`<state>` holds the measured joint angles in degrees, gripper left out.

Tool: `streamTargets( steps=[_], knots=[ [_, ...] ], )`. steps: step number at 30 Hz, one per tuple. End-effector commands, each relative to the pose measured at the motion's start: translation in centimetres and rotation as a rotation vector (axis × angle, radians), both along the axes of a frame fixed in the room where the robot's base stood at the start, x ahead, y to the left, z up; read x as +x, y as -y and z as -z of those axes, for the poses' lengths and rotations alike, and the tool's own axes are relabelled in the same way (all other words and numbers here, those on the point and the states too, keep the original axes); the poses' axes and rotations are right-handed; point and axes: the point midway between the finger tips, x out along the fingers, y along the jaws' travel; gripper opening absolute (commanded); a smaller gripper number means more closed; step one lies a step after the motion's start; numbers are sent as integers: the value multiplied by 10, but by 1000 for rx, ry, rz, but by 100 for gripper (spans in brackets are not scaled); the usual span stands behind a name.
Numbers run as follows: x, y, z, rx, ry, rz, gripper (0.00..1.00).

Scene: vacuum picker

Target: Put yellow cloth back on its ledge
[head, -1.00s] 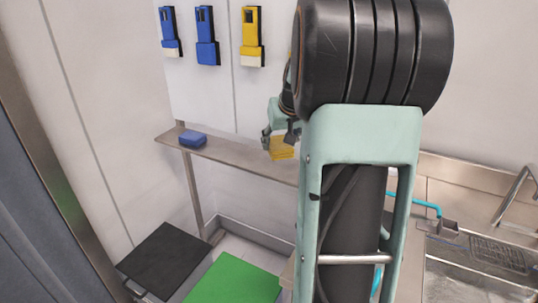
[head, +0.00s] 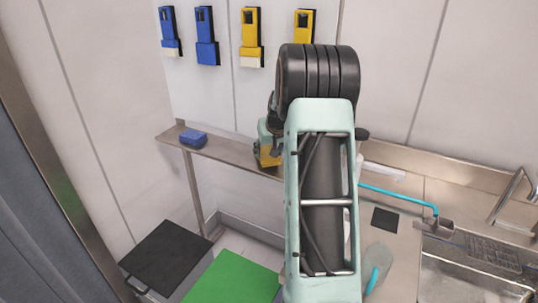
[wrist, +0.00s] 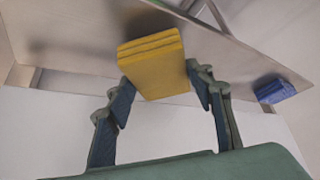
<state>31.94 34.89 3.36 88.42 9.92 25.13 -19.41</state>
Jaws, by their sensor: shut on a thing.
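The yellow cloth (wrist: 153,64) is a folded block between the fingertips of my gripper (wrist: 158,85) in the wrist view, and the gripper is shut on it. In the head view the yellow cloth (head: 267,157) shows in part at the front edge of the steel ledge (head: 232,154), mostly hidden by my arm. The ledge also shows in the wrist view (wrist: 235,60). I cannot tell whether the cloth touches the ledge.
A blue cloth (head: 193,138) lies on the ledge's left part. Blue and yellow tools (head: 252,37) hang on the wall above. A black board (head: 165,255) and green board (head: 232,280) are below. A sink (head: 470,275) is at the right.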

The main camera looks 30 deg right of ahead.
Motion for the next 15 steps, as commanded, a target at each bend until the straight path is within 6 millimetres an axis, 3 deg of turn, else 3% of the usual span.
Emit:
streamTargets(
  steps=[3, 14, 15],
  knots=[
    [-1, 0, 16, 1, -1, 1, 29],
    [0, 0, 20, -1, 1, 1, 29],
    [-1, 0, 19, -1, 1, 1, 52]
  ],
)
